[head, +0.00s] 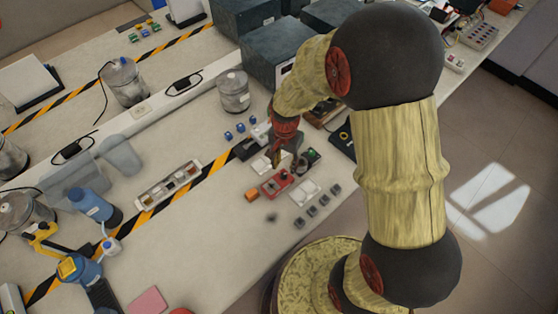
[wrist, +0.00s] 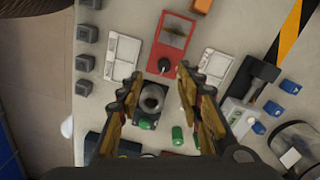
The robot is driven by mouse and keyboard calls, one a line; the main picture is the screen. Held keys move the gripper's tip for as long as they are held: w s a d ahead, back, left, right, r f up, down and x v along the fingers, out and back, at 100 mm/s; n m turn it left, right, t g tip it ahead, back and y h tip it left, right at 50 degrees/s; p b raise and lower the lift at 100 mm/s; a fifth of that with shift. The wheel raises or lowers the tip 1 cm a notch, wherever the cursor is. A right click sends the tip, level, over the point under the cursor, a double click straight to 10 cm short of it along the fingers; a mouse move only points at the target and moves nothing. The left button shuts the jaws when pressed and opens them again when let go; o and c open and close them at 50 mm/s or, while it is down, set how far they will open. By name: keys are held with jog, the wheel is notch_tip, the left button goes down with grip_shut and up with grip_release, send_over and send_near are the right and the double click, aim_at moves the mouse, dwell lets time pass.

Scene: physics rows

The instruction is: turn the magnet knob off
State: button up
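A red box (wrist: 172,40) with a meter window and a black knob (wrist: 164,64) sits on the bench in the wrist view. I take this knob to be the magnet knob, but no label is readable. The red box (head: 277,184) also shows in the head view, below my gripper. Beside it is a dark block with a grey metal ring (wrist: 152,98) and green parts, seen between my fingers. My gripper (wrist: 158,75) is open and empty above these, its fingertips on either side of the knob in the picture. Which way the knob points is too small to tell.
White panels (wrist: 124,56) (wrist: 216,66) flank the red box. An orange block (wrist: 202,5), several grey cubes (wrist: 84,62) and blue pieces (wrist: 290,86) are near. A metal canister (head: 233,92) and dark boxes (head: 275,55) stand behind. The bench front is mostly clear.

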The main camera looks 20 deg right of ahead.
aim_at(284, 175)
jog(key=shift+w+m, duration=0.3)
jog(key=shift+w, duration=0.05)
jog(key=shift+r+m, duration=0.1)
jog(key=shift+m, duration=0.3)
notch_tip(284, 175, down, 8)
jog(key=shift+r+b, duration=0.1)
jog(key=shift+b, duration=0.7)
jog(key=shift+c, duration=1.2)
grip_shut()
